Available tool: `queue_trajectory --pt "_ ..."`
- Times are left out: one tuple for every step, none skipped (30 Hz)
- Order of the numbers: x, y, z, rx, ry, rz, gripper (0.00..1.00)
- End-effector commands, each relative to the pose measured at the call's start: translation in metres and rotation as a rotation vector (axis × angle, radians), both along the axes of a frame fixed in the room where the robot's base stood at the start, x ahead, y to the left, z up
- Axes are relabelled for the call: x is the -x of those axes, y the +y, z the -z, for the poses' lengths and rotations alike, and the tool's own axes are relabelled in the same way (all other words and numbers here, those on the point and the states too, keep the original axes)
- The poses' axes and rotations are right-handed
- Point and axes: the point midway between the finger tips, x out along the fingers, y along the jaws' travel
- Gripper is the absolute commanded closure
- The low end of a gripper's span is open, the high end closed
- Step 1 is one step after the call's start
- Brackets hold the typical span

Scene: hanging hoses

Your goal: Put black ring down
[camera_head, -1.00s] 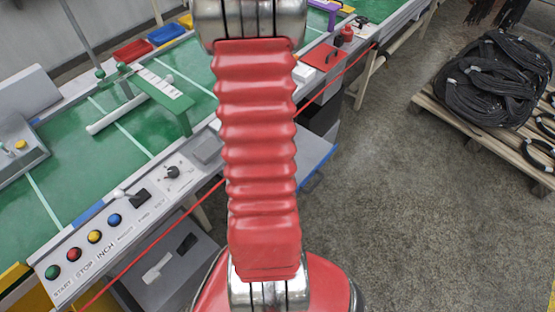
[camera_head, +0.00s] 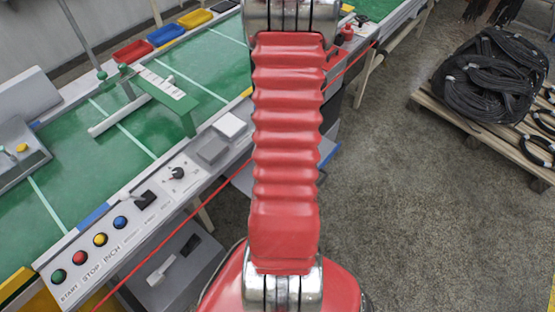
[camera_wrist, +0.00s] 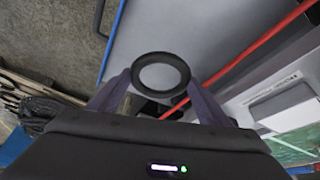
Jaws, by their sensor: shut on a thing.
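A black ring (camera_wrist: 161,56) is between the two fingers of my gripper (camera_wrist: 160,83) in the wrist view. The fingers are shut on it at its left and right sides. The ring faces the wrist camera, and a grey surface shows behind it. I cannot tell how far apart the ring and that surface are. In the head view my red arm hides the gripper and the ring.
A green worktable (camera_head: 75,145) with coloured buttons and trays fills the left. A red cord (camera_head: 180,226) runs along its front; a red strip also crosses the wrist view (camera_wrist: 262,48). Black hoses (camera_head: 490,80) lie on a pallet (camera_head: 470,135) at right. The floor between is clear.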

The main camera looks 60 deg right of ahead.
Motion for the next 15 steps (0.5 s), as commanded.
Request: queue_trajectory --pt "0.000 0.000 0.000 0.000 0.000 -0.001 0.51" --pt "0.000 0.000 0.000 0.000 0.000 -0.001 0.51" --pt "0.000 0.000 0.000 0.000 0.001 -0.002 0.51" --pt "0.000 0.000 0.001 0.000 0.001 -0.003 0.51" --pt "0.000 0.000 0.001 0.000 0.001 -0.003 0.51" --pt "0.000 0.000 0.003 -0.001 0.002 -0.001 0.51" --pt "0.000 0.000 0.003 0.000 0.003 -0.003 0.51" --pt "0.000 0.000 0.005 0.000 0.003 -0.002 0.51" --pt "0.000 0.000 0.006 0.000 0.003 -0.002 0.51" --pt "0.000 0.000 0.007 0.000 0.005 -0.003 0.51" --pt "0.000 0.000 0.009 0.000 0.005 -0.003 0.51" --pt "0.000 0.000 0.010 -0.001 0.005 -0.003 0.51" --pt "0.000 0.000 0.012 -0.001 0.005 -0.003 0.51" --pt "0.000 0.000 0.013 -0.001 0.005 -0.003 0.51" --pt "0.000 0.000 0.015 -0.001 0.005 -0.003 0.51"
